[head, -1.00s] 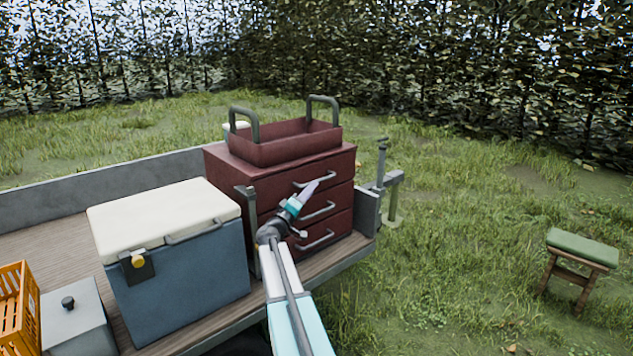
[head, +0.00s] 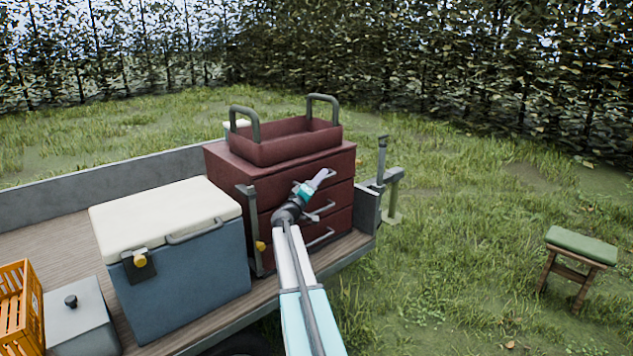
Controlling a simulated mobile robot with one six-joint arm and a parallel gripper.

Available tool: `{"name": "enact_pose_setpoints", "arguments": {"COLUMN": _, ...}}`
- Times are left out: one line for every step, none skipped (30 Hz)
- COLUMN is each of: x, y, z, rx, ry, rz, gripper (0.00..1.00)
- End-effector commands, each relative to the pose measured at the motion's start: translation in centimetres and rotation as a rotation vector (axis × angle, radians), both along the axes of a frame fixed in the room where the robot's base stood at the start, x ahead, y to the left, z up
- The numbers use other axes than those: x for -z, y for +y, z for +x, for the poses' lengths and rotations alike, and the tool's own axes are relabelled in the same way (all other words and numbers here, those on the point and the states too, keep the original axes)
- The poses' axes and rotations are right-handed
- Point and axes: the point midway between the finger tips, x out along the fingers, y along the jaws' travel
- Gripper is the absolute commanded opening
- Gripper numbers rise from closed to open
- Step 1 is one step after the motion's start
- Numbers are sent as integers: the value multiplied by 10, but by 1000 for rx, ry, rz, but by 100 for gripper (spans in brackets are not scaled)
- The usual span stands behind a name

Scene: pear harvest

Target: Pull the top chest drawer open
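The dark red chest (head: 232,178) stands on the trailer bed, with several drawers facing right and front. The top drawer (head: 342,167) looks flush with the chest front. Its grey bar handle is mostly hidden behind my gripper (head: 326,174). The gripper's pale fingers reach the top handle's place, and I cannot tell whether they touch it or how far apart they are. The lower drawer handles (head: 321,240) show below my wrist.
A blue cooler (head: 190,275) with a white lid stands left of the chest. A grey post (head: 250,225) with a yellow knob (head: 260,246) stands at the chest's near corner. A green stool (head: 580,247) stands on open grass at right.

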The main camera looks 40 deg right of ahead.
Motion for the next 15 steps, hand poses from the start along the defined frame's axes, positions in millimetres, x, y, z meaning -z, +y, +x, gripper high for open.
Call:
{"name": "enact_pose_setpoints", "arguments": {"x": 0, "y": 0, "z": 0, "rx": 0, "ry": 0, "rz": 0, "gripper": 31}}
{"name": "enact_pose_setpoints", "arguments": {"x": 0, "y": 0, "z": 0, "rx": 0, "ry": 0, "rz": 0, "gripper": 31}}
{"name": "enact_pose_setpoints", "arguments": {"x": 0, "y": 0, "z": 0, "rx": 0, "ry": 0, "rz": 0, "gripper": 26}}
{"name": "enact_pose_setpoints", "arguments": {"x": 0, "y": 0, "z": 0, "rx": 0, "ry": 0, "rz": 0, "gripper": 21}}
{"name": "enact_pose_setpoints", "arguments": {"x": 0, "y": 0, "z": 0, "rx": 0, "ry": 0, "rz": 0, "gripper": 16}}
{"name": "enact_pose_setpoints", "arguments": {"x": 0, "y": 0, "z": 0, "rx": 0, "ry": 0, "rz": 0, "gripper": 9}}
{"name": "enact_pose_setpoints", "arguments": {"x": 0, "y": 0, "z": 0, "rx": 0, "ry": 0, "rz": 0, "gripper": 4}}
{"name": "enact_pose_setpoints", "arguments": {"x": 0, "y": 0, "z": 0, "rx": 0, "ry": 0, "rz": 0, "gripper": 0}}
{"name": "enact_pose_setpoints", "arguments": {"x": 0, "y": 0, "z": 0, "rx": 0, "ry": 0, "rz": 0, "gripper": 0}}
{"name": "enact_pose_setpoints", "arguments": {"x": 0, "y": 0, "z": 0, "rx": 0, "ry": 0, "rz": 0, "gripper": 0}}
{"name": "enact_pose_setpoints", "arguments": {"x": 0, "y": 0, "z": 0, "rx": 0, "ry": 0, "rz": 0, "gripper": 0}}
{"name": "enact_pose_setpoints", "arguments": {"x": 0, "y": 0, "z": 0, "rx": 0, "ry": 0, "rz": 0, "gripper": 0}}
{"name": "enact_pose_setpoints", "arguments": {"x": 0, "y": 28, "z": -3, "rx": -7, "ry": 0, "rz": 0, "gripper": 0}}
{"name": "enact_pose_setpoints", "arguments": {"x": 0, "y": 16, "z": 0, "rx": -3, "ry": -1, "rz": 1, "gripper": 0}}
{"name": "enact_pose_setpoints", "arguments": {"x": 0, "y": 11, "z": 1, "rx": -3, "ry": 0, "rz": 1, "gripper": 0}}
